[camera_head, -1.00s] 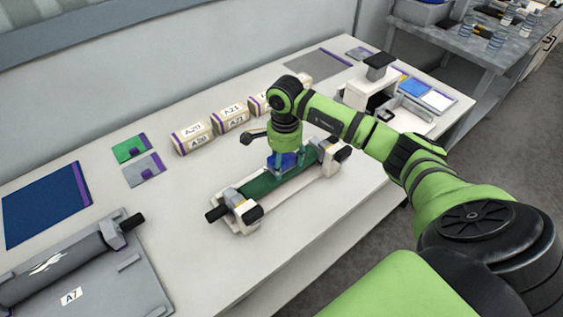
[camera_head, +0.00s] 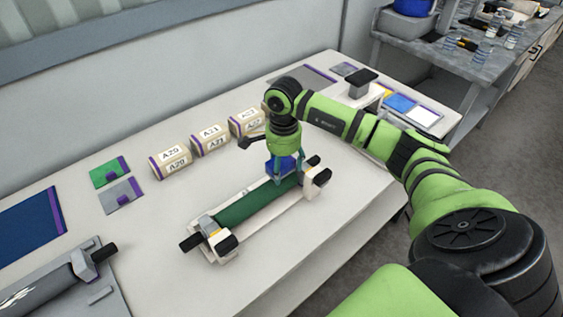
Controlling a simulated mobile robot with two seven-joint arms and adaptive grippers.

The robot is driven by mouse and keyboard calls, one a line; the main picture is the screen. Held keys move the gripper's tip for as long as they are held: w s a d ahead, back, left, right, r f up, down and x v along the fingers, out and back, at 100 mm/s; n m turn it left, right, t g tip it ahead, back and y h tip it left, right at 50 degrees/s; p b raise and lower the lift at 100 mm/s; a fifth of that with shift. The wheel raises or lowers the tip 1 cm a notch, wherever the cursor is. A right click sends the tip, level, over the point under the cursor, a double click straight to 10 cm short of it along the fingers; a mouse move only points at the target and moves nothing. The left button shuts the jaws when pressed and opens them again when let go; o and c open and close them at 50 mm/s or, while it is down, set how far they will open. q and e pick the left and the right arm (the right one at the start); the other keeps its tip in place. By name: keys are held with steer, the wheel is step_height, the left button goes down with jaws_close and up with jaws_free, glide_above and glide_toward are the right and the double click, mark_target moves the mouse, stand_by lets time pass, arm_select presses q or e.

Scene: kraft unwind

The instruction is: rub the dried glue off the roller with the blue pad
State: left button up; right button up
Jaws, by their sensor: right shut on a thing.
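The green roller (camera_head: 243,206) lies in a white cradle with black knobs at both ends, in the middle of the table in the head view. My right gripper (camera_head: 281,163) points down over the roller's far right part and is shut on the blue pad (camera_head: 276,169). The pad is at the roller's surface; whether it touches cannot be told. No dried glue can be made out on the part of the roller that shows. My left gripper is not in view.
Green (camera_head: 109,173) and grey (camera_head: 121,194) pads lie to the left, near a dark blue sheet (camera_head: 32,229). A grey tray with a roller (camera_head: 45,296) is at the lower left. The table front is clear.

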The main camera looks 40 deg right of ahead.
steer(key=shift+a+r+p, duration=0.2)
steer(key=shift+r+p, duration=0.05)
steer(key=shift+r, duration=0.35)
steer(key=shift+a+r+p, duration=0.15)
steer(key=shift+r+p, duration=0.05)
steer(key=shift+r, duration=0.75)
steer(key=shift+d+r+p, duration=0.2)
steer(key=shift+r+p, duration=0.6)
steer(key=shift+r, duration=0.15)
steer(key=shift+a+r, duration=0.1)
steer(key=shift+r, duration=0.2)
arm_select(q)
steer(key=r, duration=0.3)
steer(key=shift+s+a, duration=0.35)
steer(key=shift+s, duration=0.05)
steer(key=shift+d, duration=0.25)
